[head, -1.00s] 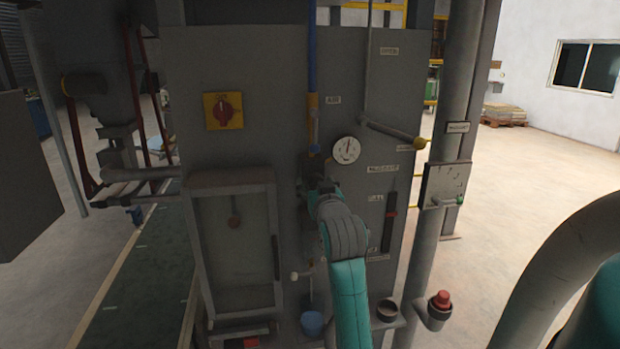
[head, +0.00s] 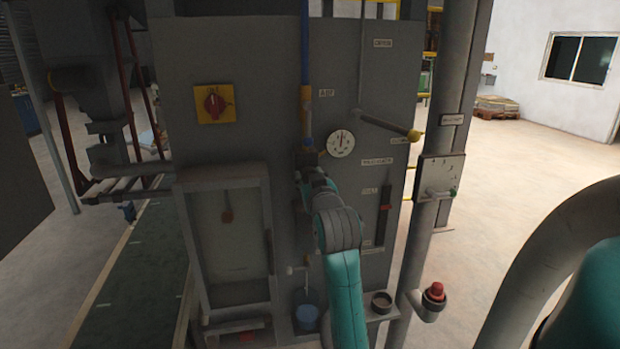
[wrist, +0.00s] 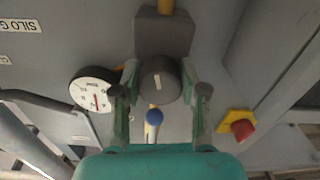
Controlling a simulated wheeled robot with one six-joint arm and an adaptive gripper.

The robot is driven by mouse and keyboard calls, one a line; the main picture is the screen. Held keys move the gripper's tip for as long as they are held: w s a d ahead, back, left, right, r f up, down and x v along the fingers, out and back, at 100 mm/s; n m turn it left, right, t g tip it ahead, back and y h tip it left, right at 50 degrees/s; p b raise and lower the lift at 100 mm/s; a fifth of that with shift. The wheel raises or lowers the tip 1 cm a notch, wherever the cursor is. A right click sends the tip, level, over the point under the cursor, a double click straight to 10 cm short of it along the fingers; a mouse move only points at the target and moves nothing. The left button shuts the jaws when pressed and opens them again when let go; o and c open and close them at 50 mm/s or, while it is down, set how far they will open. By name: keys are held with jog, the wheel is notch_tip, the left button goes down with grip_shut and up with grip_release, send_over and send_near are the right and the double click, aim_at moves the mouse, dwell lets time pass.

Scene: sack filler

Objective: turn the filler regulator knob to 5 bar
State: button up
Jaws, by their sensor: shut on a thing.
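The regulator knob (wrist: 160,82) is a dark round cap with a pale mark, below a grey regulator block (wrist: 164,33) in the wrist view. My gripper (wrist: 159,80) has a green finger on each side of the knob and is shut on it. In the head view my gripper (head: 308,168) reaches the panel under the blue and yellow air pipe, and it hides the knob. The white pressure gauge (head: 341,143) is right of it, its needle pointing roughly up. The gauge also shows in the wrist view (wrist: 93,95) with a red needle; its figures are too small to read.
A red switch on a yellow plate (head: 214,103) is at the panel's upper left. A grey lever with a yellow knob (head: 415,135) juts out right of the gauge. A blue-tipped valve handle (wrist: 154,117) sits close below the knob in the wrist view.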

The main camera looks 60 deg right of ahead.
jog(key=o, duration=1.1)
jog(key=shift+o, duration=0.2)
jog(key=v, duration=0.7)
jog(key=shift+s+a, duration=0.15)
jog(key=shift+s, duration=0.05)
jog(key=shift+f, duration=0.1)
